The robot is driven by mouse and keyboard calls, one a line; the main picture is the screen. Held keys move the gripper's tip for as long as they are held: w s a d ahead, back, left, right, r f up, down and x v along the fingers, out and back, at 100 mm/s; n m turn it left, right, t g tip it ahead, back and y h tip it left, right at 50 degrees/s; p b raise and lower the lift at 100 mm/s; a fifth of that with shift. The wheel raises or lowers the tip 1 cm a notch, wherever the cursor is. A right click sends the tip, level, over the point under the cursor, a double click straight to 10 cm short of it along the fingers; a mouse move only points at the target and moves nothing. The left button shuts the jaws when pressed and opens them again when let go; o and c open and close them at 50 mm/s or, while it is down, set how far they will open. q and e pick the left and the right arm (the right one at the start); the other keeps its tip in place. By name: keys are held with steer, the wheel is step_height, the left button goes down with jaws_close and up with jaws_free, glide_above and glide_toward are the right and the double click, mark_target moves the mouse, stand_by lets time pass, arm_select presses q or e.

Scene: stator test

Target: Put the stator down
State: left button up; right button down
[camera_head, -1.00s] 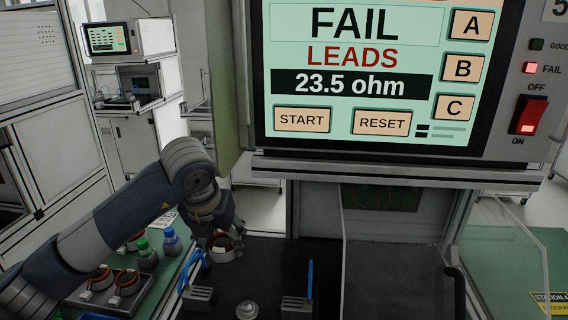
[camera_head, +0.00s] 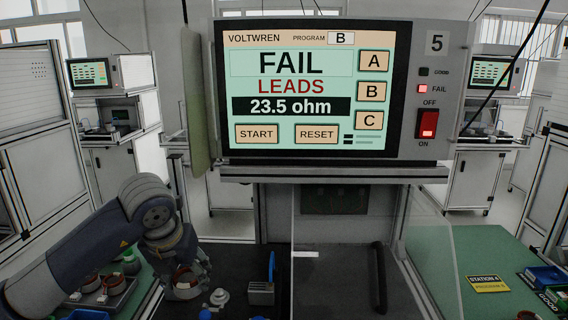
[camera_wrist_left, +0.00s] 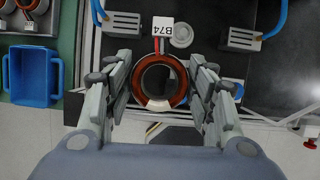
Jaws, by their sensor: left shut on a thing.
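My left gripper (camera_head: 187,284) is shut on a stator (camera_head: 185,274), a copper-coloured wound ring, above the left part of the dark test bed (camera_head: 240,262). In the left wrist view, the stator (camera_wrist_left: 156,103) sits between the two fingers of the gripper (camera_wrist_left: 160,78). Its red leads and a white tag reading B74 (camera_wrist_left: 163,26) point away from the wrist. The open centre of the ring shows dark. Whether the stator touches the surface below cannot be told. My right gripper is not in view.
A round metal post (camera_wrist_left: 181,36) stands between two grey clamp blocks (camera_wrist_left: 121,23) (camera_wrist_left: 243,39) with blue handles. A tray (camera_head: 122,300) with other stators is at left, and a blue bin (camera_wrist_left: 33,98) lies nearby. The tester screen (camera_head: 305,90) reads FAIL, LEADS, 23.5 ohm.

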arm_select(q)
steer(key=a+n+y, duration=0.1)
steer(key=a+n, duration=0.2)
steer(key=a, duration=1.3)
steer(key=s+d+f+n+g+h, duration=0.1)
steer(key=s+d+f+n+g, duration=0.35)
steer(key=n, duration=0.75)
steer(key=s+d+f+n+g, duration=0.2)
steer(key=s+n, duration=0.6)
steer(key=n, duration=0.3)
steer(key=s+d+f+n+g+h, duration=0.1)
steer(key=s+d+f+n+g, duration=0.25)
steer(key=s+n, duration=0.6)
steer(key=w+d+t+y, duration=0.1)
steer(key=w+d, duration=0.1)
steer(key=d, duration=0.4)
steer(key=shift+w+d, duration=0.25)
steer(key=shift+w, duration=0.15)
